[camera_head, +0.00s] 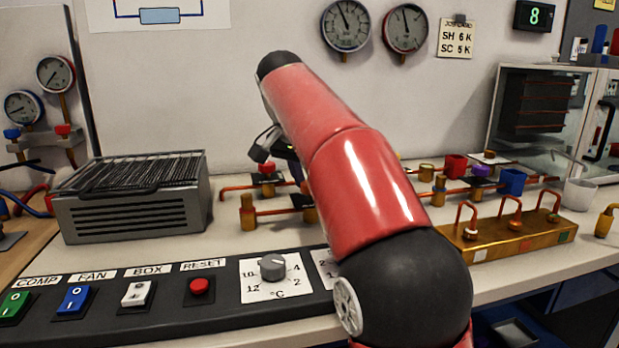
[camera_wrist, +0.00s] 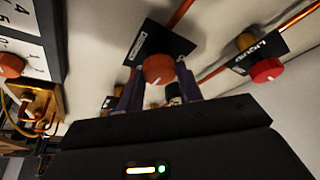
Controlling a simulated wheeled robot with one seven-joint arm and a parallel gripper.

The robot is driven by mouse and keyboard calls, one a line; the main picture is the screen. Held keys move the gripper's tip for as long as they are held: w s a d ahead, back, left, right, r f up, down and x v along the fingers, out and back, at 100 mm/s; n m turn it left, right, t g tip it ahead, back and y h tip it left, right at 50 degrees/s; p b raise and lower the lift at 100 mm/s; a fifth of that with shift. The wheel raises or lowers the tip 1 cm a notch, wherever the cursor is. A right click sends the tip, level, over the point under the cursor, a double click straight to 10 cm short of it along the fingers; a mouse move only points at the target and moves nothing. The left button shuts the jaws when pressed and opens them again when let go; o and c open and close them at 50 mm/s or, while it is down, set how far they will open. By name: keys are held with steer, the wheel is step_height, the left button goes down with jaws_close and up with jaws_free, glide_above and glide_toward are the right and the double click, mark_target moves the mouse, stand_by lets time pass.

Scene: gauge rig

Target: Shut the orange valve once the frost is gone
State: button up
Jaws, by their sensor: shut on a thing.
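The orange valve (camera_wrist: 158,69) shows in the wrist view as a round knob on a black plate, with a small white mark on its face. My gripper (camera_wrist: 160,82) has its two purple fingers on either side of the knob and is shut on it. In the head view my arm hides the fingers and the orange valve. A glass-fronted box (camera_head: 497,112) at the right holds a dark coil (camera_head: 535,103) with copper tubes. No white frost is plain on the coil at this size.
A red valve (camera_wrist: 266,70) on a copper pipe sits near the gripper. A grey finned unit (camera_head: 130,208) stands left. The switch panel (camera_head: 110,325) runs along the front. Gauges (camera_head: 346,25) hang on the wall, and a green display (camera_head: 535,16) reads 8.

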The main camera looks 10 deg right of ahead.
stand_by(0.3)
steer(key=o, duration=1)
steer(key=v, duration=0.7)
steer(key=shift+r, duration=0.4)
steer(key=shift+s+a, duration=0.1)
